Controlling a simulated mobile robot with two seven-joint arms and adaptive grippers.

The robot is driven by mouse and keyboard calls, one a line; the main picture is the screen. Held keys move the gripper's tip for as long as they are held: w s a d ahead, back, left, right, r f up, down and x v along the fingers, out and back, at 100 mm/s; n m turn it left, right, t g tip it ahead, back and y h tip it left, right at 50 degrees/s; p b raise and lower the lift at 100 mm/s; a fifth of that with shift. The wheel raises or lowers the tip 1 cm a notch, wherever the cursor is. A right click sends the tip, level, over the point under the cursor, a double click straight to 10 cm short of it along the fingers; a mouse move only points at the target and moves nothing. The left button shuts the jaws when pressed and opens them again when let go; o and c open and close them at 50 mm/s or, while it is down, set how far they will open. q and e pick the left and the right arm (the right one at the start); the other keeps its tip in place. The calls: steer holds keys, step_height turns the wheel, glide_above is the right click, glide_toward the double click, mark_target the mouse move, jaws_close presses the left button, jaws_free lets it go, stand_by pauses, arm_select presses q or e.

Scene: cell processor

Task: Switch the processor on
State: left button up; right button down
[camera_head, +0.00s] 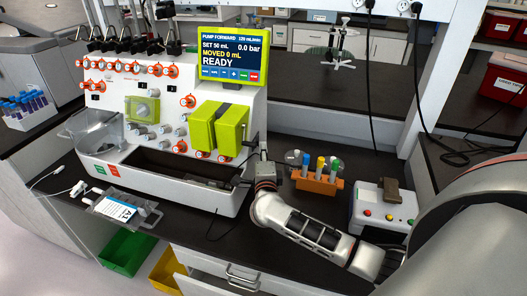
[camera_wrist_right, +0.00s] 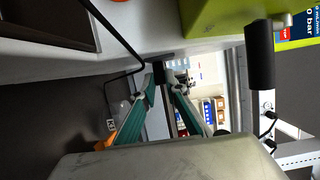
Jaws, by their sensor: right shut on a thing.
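The cell processor (camera_head: 172,110) is a white machine with orange-ringed valves and a green pump block (camera_head: 217,127). Its screen (camera_head: 231,57) is lit and reads READY, with 0 mL moved and 0.0 bar. My right gripper (camera_head: 263,158) is at the processor's right side, beside its lower corner. In the right wrist view, its teal fingers (camera_wrist_right: 163,86) come together on a small black part (camera_wrist_right: 163,70) close to the white housing. I cannot tell whether that part is a switch. My left gripper is not in view.
An orange rack (camera_head: 317,182) with several tubes and a white device with coloured buttons (camera_head: 383,212) stand right of the processor. A clear tray with a labelled bag (camera_head: 118,208) sits at the front left. Black cables hang at the right. The back counter is mostly clear.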

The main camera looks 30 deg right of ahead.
steer(key=shift+f, duration=0.1)
steer(key=c, duration=2.1)
jaws_free()
steer(key=shift+o, duration=0.3)
steer(key=v, duration=1.2)
steer(key=shift+a, duration=0.1)
